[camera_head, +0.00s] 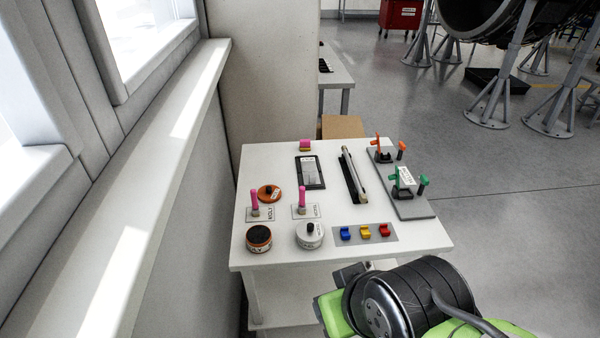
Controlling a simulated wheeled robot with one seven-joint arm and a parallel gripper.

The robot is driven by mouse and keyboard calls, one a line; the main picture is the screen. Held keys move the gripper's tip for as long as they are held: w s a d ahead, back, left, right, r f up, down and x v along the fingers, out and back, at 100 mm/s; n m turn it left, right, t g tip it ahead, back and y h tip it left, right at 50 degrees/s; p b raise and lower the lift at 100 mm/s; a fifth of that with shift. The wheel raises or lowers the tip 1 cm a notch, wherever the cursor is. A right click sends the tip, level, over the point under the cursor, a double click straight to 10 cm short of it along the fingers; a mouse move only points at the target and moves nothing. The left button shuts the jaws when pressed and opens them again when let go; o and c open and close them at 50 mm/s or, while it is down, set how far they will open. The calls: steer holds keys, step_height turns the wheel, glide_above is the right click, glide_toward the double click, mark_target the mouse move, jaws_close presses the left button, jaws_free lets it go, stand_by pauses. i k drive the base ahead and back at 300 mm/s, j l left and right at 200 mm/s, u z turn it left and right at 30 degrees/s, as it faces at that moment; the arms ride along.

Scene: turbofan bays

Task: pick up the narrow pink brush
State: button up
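Two upright pink-handled things stand on the white table, each beside a small labelled plate. The left pink handle (254,201) and the right pink handle (302,198) look much alike. They are too small for me to tell which is the narrow brush, and their lower ends are not clear. A short pink and yellow item (306,146) lies at the table's back edge. My green and black arm shows at the bottom right, in front of the table and apart from both handles. My gripper's fingers are not visible.
A windowed wall runs along the left; open floor lies right.

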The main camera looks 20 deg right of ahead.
mark_target(256, 208)
steer(key=i+u, duration=0.15)
steer(key=u, duration=0.2)
steer(key=i+l+u, duration=0.15)
steer(key=u, duration=0.25)
steer(key=i+l+u, duration=0.1)
steer(key=u, duration=0.25)
